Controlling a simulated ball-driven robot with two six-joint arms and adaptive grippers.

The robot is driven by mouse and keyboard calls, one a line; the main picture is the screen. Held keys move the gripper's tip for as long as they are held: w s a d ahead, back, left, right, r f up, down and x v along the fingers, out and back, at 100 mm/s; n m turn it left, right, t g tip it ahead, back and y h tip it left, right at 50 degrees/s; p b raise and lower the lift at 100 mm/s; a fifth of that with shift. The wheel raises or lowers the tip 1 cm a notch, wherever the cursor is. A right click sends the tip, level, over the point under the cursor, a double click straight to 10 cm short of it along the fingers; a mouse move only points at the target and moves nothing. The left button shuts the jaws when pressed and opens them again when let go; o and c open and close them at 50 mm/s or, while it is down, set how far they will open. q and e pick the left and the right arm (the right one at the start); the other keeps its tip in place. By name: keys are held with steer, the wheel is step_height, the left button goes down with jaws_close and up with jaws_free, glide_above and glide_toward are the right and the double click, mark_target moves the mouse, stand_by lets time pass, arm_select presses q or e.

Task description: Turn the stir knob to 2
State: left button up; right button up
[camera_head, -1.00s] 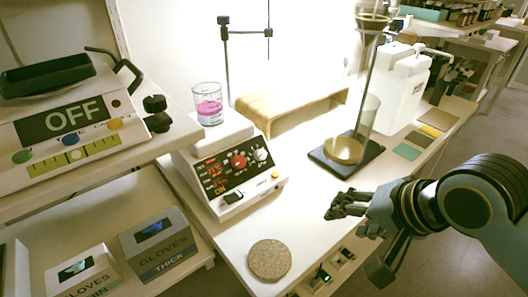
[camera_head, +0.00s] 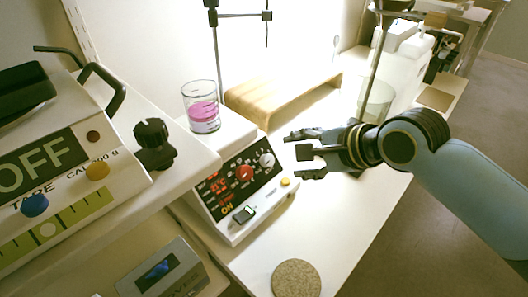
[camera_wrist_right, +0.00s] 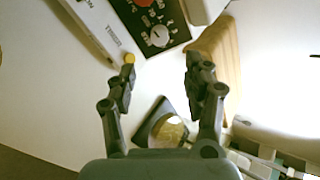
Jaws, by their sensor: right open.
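The hotplate stirrer (camera_head: 235,190) stands on the bench with a dark sloped panel and lit red readouts. It has a red knob (camera_head: 244,173) and a pale grey-white knob (camera_head: 267,160); the labels are too small to tell which is the stir knob. My right gripper (camera_head: 297,155) is open and empty, just right of the panel, apart from both knobs. In the right wrist view, the pale knob (camera_wrist_right: 159,36) lies beyond the gap between the open fingers (camera_wrist_right: 160,62), and the red knob (camera_wrist_right: 143,3) is cut by the top edge. My left gripper is not in view.
A beaker of pink liquid (camera_head: 201,110) stands on the stirrer's plate. A wooden riser (camera_head: 285,95) is behind. A scale reading OFF (camera_head: 45,165) is at left. A round cork mat (camera_head: 296,279) lies in front. A glass cylinder (camera_head: 376,98) stands behind my right arm.

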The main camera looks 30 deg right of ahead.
mark_target(271, 160)
steer(key=b+x, duration=0.1)
steer(key=x, duration=0.3)
steer(key=shift+w+a+f, duration=0.1)
steer(key=shift+w+f, duration=0.05)
steer(key=shift+f, duration=0.1)
steer(key=x, duration=0.4)
steer(key=shift+w+f+b, duration=0.1)
steer(key=shift+w+b, duration=0.1)
steer(key=shift+b, duration=0.2)
steer(key=shift+w+a+f, duration=0.15)
steer(key=shift+w+f, duration=0.3)
steer(key=shift+w, duration=0.05)
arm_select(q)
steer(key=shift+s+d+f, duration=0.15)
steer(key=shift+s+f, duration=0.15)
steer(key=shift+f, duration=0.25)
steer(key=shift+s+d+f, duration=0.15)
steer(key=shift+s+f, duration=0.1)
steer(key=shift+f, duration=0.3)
